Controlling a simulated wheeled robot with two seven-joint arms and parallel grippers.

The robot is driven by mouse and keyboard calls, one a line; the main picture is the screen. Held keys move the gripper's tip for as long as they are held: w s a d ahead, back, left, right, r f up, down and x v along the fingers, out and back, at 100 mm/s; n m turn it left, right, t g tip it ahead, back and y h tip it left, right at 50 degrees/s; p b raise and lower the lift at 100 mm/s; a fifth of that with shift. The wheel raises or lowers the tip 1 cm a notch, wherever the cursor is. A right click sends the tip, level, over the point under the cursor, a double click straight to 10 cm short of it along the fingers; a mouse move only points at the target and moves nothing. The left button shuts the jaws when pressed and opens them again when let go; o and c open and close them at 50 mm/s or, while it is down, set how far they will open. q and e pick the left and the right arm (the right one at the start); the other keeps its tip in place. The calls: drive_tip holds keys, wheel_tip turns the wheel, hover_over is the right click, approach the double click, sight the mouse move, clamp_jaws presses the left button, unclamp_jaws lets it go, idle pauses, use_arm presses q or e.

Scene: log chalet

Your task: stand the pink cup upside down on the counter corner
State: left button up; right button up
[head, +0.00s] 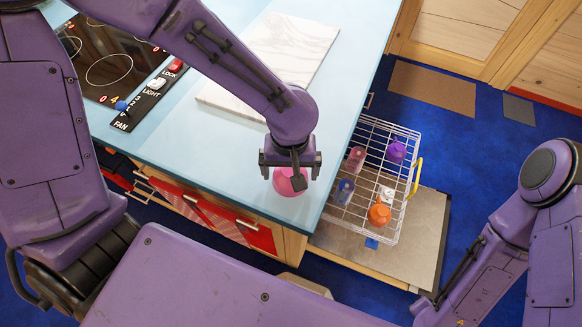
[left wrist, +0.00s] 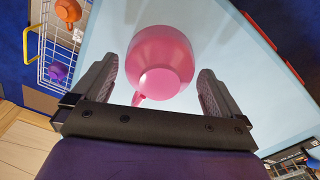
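The pink cup (head: 291,183) is at the near right corner of the pale blue counter (head: 330,150). In the left wrist view the cup (left wrist: 160,62) shows its rounded underside toward the camera, so it looks upside down, with its handle pointing toward my gripper's palm. My left gripper (head: 290,165) is over the corner from above. In the left wrist view its fingers (left wrist: 158,85) are open on either side of the cup, with a gap showing at each side. The cup's rim is hidden beneath it. My right arm shows at the lower right, but its gripper is out of view.
A white wire basket (head: 368,165) right of the counter holds a purple item (head: 396,151), an orange item (head: 380,214) and several others. A marble board (head: 270,65) lies on the counter, beside a hob (head: 105,60) and a control panel (head: 150,92).

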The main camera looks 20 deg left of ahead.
use_arm(q)
wheel_tip(320, 180, up, 10)
drive_tip(key=p, duration=0.1)
drive_tip(key=shift+r, duration=0.25)
idle(0.6)
